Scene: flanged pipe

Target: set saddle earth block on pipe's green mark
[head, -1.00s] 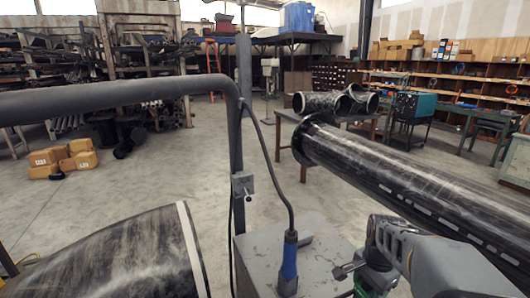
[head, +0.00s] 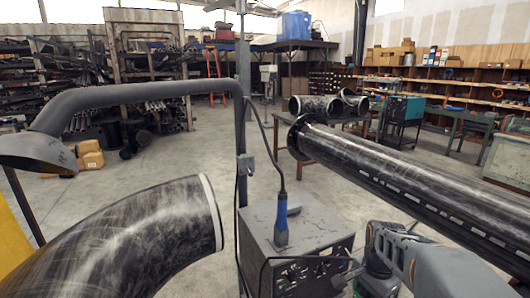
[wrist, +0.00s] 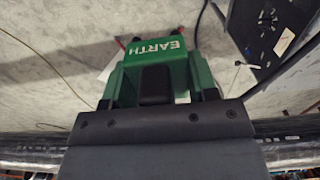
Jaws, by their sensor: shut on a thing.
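The earth block (wrist: 180,60) is green with white EARTH lettering and fills the upper middle of the wrist view. My gripper (wrist: 157,98) is shut on it. In the head view my gripper (head: 362,280) is at the lower right, in front of the grey box, with a little green of the block (head: 378,268) showing. The black flanged pipe (head: 395,178) runs from the centre to the right edge, beyond and above my gripper. A row of pale dashes lies along its side. I see no green mark on the pipe.
A grey box (head: 300,235) with a blue-handled lead stands left of my gripper. A large black elbow pipe (head: 130,240) is at lower left, with a grey overhead arm (head: 140,93) above it. Open floor (head: 235,165) lies behind.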

